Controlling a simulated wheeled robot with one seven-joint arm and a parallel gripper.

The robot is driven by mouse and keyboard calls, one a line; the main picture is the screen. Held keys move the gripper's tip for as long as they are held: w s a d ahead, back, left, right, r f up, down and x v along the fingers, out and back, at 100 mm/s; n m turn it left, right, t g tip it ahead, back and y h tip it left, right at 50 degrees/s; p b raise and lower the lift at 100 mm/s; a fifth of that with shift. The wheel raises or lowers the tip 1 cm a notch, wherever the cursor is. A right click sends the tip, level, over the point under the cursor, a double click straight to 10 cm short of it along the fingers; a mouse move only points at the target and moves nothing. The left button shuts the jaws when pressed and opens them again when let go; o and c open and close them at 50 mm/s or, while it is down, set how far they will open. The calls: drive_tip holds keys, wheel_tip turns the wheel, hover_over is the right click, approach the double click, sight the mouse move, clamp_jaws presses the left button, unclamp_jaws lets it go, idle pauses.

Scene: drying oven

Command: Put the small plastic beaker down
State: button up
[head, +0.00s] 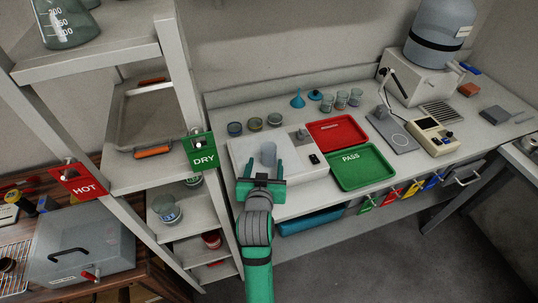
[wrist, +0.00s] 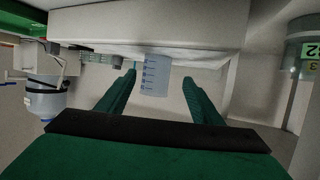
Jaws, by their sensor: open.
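The small plastic beaker (head: 269,152) is pale and translucent and appears upright on top of the white flat-topped device (head: 243,150). In the wrist view the picture is turned over, and the beaker (wrist: 155,77) shows blue markings, with its base against the white surface. My gripper (head: 265,165) is open, with one green finger on each side of the beaker. In the wrist view the fingertips (wrist: 159,79) show a gap from the beaker on both sides.
A red tray (head: 338,131) and a green PASS tray (head: 361,168) lie right of the device. Small dishes (head: 254,124) and glass beakers (head: 341,100) stand behind. A shelf rack with a green DRY sign (head: 202,149) rises close on the left.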

sight(268, 160)
drive_tip(key=x, duration=0.5)
drive_tip(key=shift+w+d+f, duration=0.1)
drive_tip(key=shift+w+d, duration=0.1)
drive_tip(key=shift+d, duration=0.25)
drive_tip(key=shift+w+f, duration=0.2)
drive_tip(key=shift+w, duration=0.15)
drive_tip(key=shift+d, duration=0.1)
drive_tip(key=c, duration=1.1)
drive_tip(key=shift+c, duration=0.5)
drive_tip(key=shift+r, duration=0.1)
